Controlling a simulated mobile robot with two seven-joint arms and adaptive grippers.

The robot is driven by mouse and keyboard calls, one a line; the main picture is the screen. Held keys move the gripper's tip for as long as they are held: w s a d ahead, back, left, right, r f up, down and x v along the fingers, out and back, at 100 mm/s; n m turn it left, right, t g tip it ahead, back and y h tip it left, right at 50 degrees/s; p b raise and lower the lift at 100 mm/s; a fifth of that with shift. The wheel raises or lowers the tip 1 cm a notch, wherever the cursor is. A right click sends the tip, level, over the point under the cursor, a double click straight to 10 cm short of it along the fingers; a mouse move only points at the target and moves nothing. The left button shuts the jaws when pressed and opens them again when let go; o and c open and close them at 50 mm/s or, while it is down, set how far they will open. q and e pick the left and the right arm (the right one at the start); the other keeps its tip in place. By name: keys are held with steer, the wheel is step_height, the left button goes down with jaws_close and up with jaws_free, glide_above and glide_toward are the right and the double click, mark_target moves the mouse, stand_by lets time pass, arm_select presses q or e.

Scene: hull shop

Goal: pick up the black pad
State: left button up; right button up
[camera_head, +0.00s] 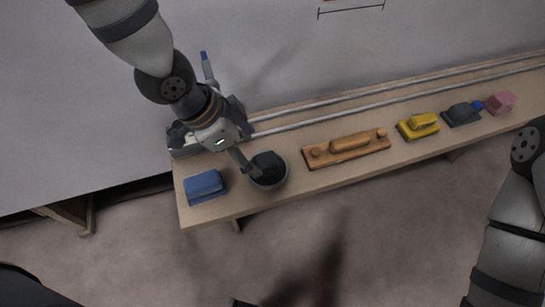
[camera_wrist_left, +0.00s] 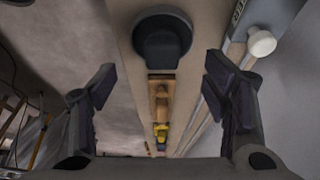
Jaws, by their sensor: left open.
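The black pad (camera_head: 267,166) appears as a dark lump inside a round grey bowl (camera_head: 284,178) near the left end of the bench. The pad (camera_wrist_left: 160,45) and bowl (camera_wrist_left: 162,17) also show in the left wrist view, ahead of the fingers. My left gripper (camera_head: 236,142) is over the bench, just left of the bowl. In the wrist view, its fingers (camera_wrist_left: 158,88) are spread wide with nothing between them. The pad is beyond the fingertips, apart from them. Of my right arm only links show at the right edge.
A blue block (camera_head: 205,187) lies at the bench's left end. A wooden plane-like tool (camera_head: 347,148), a yellow tool (camera_head: 418,126), a dark tool (camera_head: 461,114) and a pink block (camera_head: 500,103) line the bench (camera_head: 300,187) to the right. Rails (camera_head: 340,115) run along the wall side.

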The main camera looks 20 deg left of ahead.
mark_target(266, 160)
arm_select(q)
steer(key=x, duration=0.2)
steer(key=b+x, duration=0.1)
steer(key=x, duration=0.5)
steer(key=shift+w+d+r, duration=0.2)
steer(key=shift+w+d, duration=0.05)
steer(key=shift+w, duration=0.05)
steer(key=shift+r, duration=0.1)
steer(key=c, duration=1.2)
arm_select(e)
steer(key=shift+s+f+g, duration=0.3)
steer(key=shift+s+f, duration=0.45)
steer(key=shift+f, duration=0.25)
